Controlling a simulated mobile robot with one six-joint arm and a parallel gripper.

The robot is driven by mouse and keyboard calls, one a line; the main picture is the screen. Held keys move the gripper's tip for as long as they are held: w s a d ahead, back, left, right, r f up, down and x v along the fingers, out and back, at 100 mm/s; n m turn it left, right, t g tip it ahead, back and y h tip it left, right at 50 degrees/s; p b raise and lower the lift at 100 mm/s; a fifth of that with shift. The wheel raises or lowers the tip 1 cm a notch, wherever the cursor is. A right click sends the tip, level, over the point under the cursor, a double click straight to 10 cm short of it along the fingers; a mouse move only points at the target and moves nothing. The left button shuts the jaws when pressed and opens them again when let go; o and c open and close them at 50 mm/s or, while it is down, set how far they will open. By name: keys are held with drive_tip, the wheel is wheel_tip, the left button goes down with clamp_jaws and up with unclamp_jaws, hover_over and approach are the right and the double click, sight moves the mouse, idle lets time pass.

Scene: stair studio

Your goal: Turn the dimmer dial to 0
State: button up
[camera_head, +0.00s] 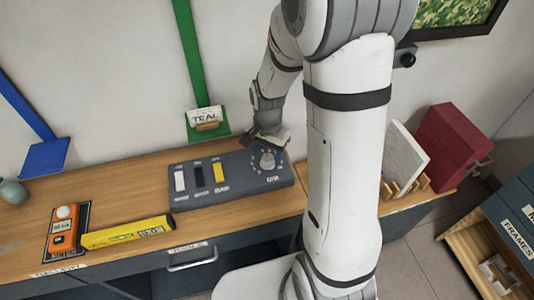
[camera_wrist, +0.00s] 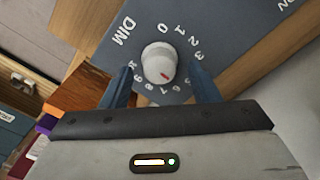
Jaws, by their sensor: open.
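The dimmer dial (camera_head: 267,159) is a round pale knob at the right end of a dark grey control panel (camera_head: 225,196), by the letters DIM. In the wrist view the dial (camera_wrist: 157,60) is white, inside a ring of numbers. Its red mark points down and to the right, near the 6. The 0 is on the far side of the ring. My gripper (camera_wrist: 162,72) is open, with one blue finger on each side of the dial. A gap shows between each finger and the knob. In the head view my gripper (camera_head: 268,140) is just over the dial.
White, black and yellow sliders (camera_head: 220,172) sit left of the dial. A yellow level (camera_head: 127,232) and an orange device (camera_head: 62,232) lie farther left on the wooden bench (camera_head: 120,185). A green strip with a TEAL label (camera_head: 206,116) hangs behind. A red box (camera_head: 450,143) stands right.

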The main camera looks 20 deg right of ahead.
drive_tip(key=shift+f, duration=0.65)
drive_tip(key=c, duration=1)
drive_tip(key=shift+o, duration=0.2)
